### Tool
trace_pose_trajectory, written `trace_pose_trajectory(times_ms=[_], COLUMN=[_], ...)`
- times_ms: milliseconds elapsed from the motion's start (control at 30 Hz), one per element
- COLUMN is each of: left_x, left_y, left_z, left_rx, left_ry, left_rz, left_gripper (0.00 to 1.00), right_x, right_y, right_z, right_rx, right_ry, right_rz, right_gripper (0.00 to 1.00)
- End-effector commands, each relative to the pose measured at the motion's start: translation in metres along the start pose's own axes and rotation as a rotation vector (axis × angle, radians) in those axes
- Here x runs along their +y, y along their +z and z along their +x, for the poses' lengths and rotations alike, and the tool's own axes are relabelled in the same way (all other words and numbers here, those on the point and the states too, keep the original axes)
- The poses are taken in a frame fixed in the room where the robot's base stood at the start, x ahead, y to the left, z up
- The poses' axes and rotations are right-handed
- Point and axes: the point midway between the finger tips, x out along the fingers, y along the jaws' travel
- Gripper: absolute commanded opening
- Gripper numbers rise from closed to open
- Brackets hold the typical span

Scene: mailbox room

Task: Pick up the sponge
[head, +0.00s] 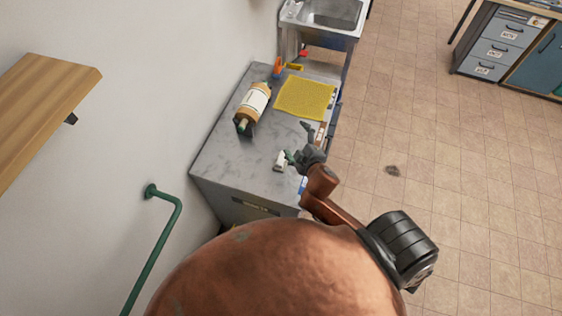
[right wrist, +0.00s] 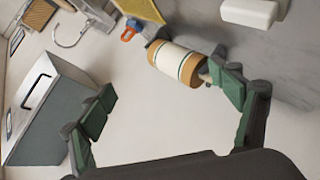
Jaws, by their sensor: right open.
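A small white block (head: 280,161), the likeliest sponge, lies on the grey countertop (head: 232,165) near its front right part. It also shows at the top right of the right wrist view (right wrist: 250,12). My right gripper (head: 298,143) is open over the right side of the counter. In the head view one finger overlaps or nearly overlaps the block; I cannot tell whether they touch. In the right wrist view the gripper (right wrist: 160,84) has nothing between its fingers close by, and the block is outside them. My left gripper is not in view.
A tan and white roll (head: 253,103) lies left of a yellow textured mat (head: 306,97). An orange and blue item (head: 278,67) stands behind, before a metal sink (head: 333,13). A wall stands left, with a green rail (head: 160,245) and wooden shelf (head: 45,105).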

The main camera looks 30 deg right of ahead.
Motion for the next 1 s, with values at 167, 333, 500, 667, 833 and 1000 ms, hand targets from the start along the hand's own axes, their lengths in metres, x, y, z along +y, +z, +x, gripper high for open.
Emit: trace_pose_trajectory(times_ms=[167, 333, 500, 667, 833, 1000], left_x=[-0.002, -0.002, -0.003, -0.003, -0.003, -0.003], left_y=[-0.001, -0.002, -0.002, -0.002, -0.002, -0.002], left_z=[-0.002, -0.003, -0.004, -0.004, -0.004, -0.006], left_rx=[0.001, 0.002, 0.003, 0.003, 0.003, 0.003], left_ry=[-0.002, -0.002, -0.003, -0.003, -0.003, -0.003], left_rz=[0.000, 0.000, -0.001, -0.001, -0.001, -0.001], left_gripper=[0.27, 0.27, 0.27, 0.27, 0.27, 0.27], right_x=[0.028, -0.037, -0.117, -0.117, -0.085, -0.082], right_y=[-0.152, -0.237, -0.182, -0.067, 0.008, 0.028], right_z=[0.003, -0.028, -0.022, 0.014, 0.035, 0.044], right_rx=[0.456, 0.902, 1.210, 1.300, 1.287, 1.279], right_ry=[0.199, 0.280, 0.151, -0.142, -0.386, -0.456], right_rz=[-0.517, -1.160, -1.846, -2.348, -2.588, -2.636], right_gripper=[0.84, 0.84, 0.84, 0.84, 0.84, 0.84])
